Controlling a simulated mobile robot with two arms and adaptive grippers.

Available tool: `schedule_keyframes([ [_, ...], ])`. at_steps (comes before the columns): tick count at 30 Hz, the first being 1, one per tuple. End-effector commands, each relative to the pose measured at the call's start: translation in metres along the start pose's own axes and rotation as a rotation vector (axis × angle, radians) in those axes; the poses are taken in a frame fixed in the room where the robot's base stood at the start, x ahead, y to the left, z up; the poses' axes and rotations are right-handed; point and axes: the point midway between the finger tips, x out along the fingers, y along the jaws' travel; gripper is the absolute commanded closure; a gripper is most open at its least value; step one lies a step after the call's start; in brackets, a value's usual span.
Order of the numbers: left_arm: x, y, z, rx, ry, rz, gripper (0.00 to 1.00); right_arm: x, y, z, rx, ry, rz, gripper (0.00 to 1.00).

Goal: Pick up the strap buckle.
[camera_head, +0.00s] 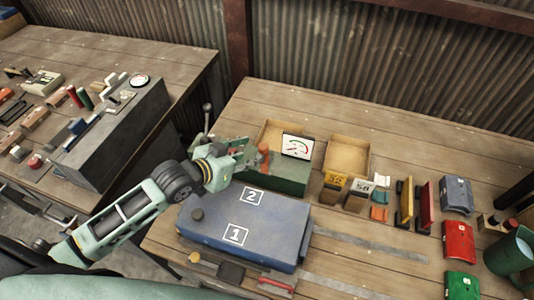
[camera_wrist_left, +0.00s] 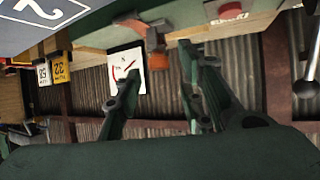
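I cannot clearly identify the strap buckle. A dark square piece (camera_head: 230,272) and a red-handled piece (camera_head: 277,284) lie at the table's front edge, near grey straps (camera_head: 370,246). My left gripper (camera_head: 243,150) is above the back left of the blue case (camera_head: 240,222), beside a green box (camera_head: 285,178) with an orange lever (camera_head: 264,158). In the left wrist view my left gripper (camera_wrist_left: 170,55) has its fingers apart, with the orange lever (camera_wrist_left: 159,60) beyond them and nothing visibly held. My right gripper is not in view.
A white gauge card (camera_head: 297,146) stands by the green box. Wooden trays (camera_head: 347,153), yellow number blocks (camera_head: 361,186) and red and blue pieces (camera_head: 459,242) fill the right. A corrugated wall (camera_head: 390,60) closes the back. A second table (camera_head: 110,48) is at left.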

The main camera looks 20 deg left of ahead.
Motion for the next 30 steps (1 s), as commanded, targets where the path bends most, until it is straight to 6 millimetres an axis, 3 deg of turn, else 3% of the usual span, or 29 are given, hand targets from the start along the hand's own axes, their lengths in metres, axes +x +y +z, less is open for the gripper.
schedule_keyframes([
  [8,0.028,0.004,-0.003,-0.003,-0.001,0.000,0.63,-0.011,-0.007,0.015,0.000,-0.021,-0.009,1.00],
  [16,0.062,0.008,-0.001,0.001,0.000,0.000,0.63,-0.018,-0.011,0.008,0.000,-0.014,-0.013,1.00],
  [26,0.067,0.008,0.001,0.002,-0.002,0.001,0.63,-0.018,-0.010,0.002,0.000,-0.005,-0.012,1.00],
  [30,0.067,0.008,0.001,0.002,-0.002,0.001,0.76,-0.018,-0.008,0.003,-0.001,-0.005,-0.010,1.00],
])
